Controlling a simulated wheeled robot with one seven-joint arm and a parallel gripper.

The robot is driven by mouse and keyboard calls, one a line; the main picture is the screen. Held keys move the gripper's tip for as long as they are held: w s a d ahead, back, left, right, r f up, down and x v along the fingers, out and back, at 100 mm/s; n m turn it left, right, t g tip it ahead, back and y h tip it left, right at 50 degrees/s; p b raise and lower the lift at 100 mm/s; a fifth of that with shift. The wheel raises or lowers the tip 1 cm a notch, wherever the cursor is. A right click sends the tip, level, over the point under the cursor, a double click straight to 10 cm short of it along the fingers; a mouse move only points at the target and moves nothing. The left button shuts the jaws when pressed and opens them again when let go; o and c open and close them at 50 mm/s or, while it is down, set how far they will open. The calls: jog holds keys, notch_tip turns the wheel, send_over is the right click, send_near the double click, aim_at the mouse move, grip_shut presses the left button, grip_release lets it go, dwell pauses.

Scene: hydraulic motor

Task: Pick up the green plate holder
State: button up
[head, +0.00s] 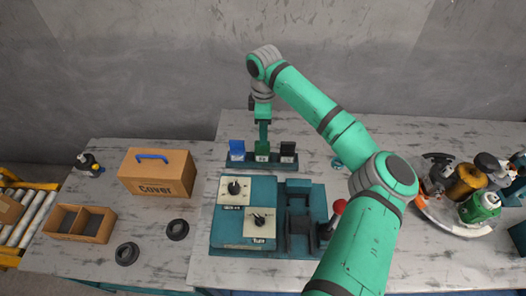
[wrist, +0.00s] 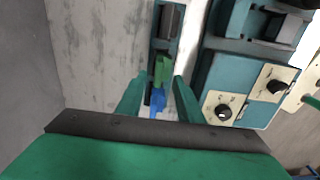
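The green plate holder (wrist: 162,69) stands in the middle slot of a dark teal rack, between a blue holder (wrist: 157,102) and a black holder (wrist: 169,22). In the head view the green holder (head: 262,148) is largely covered by my gripper (head: 263,137), which points down right above it. In the wrist view my gripper (wrist: 160,79) is open, its two green fingers apart. The green holder shows between and just beyond the fingertips, with a gap on each side. I cannot tell how far the tips are above it.
The rack (head: 261,163) sits behind a teal control unit (head: 228,213) with two knobs and a red-knobbed lever (head: 339,206). A cardboard box (head: 157,175) stands left, near a divided tray (head: 79,223) and two black rings. A round tray (head: 452,218) holding parts is at right.

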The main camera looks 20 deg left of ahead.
aim_at(262, 152)
jog(key=shift+a+f, duration=0.15)
jog(key=shift+f, duration=1.35)
jog(key=shift+a+f, duration=0.1)
jog(key=shift+f, duration=1.35)
grip_shut()
